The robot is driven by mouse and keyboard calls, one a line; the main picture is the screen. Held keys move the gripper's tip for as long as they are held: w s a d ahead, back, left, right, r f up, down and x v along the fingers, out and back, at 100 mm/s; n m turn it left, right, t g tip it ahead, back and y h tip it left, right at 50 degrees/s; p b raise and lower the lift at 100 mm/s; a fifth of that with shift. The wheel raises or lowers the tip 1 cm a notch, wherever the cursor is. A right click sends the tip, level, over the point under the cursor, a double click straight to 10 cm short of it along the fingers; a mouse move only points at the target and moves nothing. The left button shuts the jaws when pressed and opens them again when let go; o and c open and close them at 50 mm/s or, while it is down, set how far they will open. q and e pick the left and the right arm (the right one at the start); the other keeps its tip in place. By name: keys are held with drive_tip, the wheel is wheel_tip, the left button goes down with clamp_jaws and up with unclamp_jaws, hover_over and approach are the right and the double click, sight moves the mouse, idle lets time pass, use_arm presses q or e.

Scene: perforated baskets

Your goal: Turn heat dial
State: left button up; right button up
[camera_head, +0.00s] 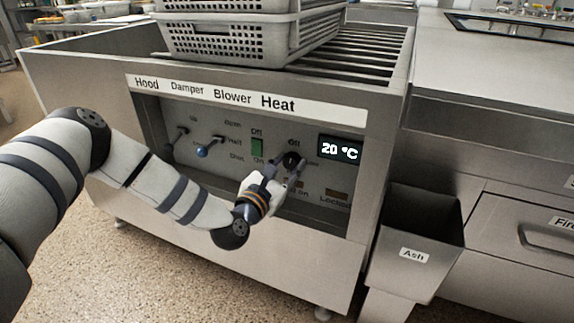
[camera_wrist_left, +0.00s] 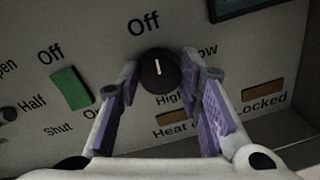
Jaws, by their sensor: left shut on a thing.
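The heat dial (camera_head: 291,159) is a round black knob on the grey control panel, under the word Off. In the left wrist view the purple-padded fingers of my left gripper (camera_wrist_left: 160,88) are shut on the dial. The display (camera_head: 340,149) reads 20 °C. My right gripper is not in view.
Left of the dial are a green blower switch (camera_head: 257,147), a blue-knobbed damper lever (camera_head: 202,152) and a hood lever (camera_head: 169,148). Perforated grey baskets (camera_head: 225,47) are stacked on top of the machine. An Ash bin (camera_head: 415,228) stands at the right.

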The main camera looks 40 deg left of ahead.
use_arm(q)
drive_tip(key=m+p, duration=0.1)
drive_tip(key=m, duration=0.3)
drive_tip(key=shift+d+r, duration=0.1)
drive_tip(key=m+p, duration=0.2)
drive_tip(key=m, duration=0.2)
drive_tip(key=shift+g, duration=0.3)
drive_tip(key=m+p, duration=0.1)
drive_tip(key=m, duration=0.3)
drive_tip(key=shift+p, duration=0.3)
drive_tip(key=shift+m+y+p, duration=0.5)
drive_tip(key=shift+m+p, duration=0.15)
drive_tip(key=shift+m, duration=1.15)
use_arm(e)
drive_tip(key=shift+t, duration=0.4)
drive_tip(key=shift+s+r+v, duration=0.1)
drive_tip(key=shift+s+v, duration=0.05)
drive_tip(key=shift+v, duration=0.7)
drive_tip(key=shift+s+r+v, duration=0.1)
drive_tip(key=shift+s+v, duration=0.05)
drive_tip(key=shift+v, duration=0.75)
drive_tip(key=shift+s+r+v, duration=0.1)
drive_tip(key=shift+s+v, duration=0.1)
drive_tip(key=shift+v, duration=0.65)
use_arm(q)
drive_tip(key=shift+f, duration=0.2)
drive_tip(key=o, duration=1.2)
drive_tip(key=shift+c, duration=0.2)
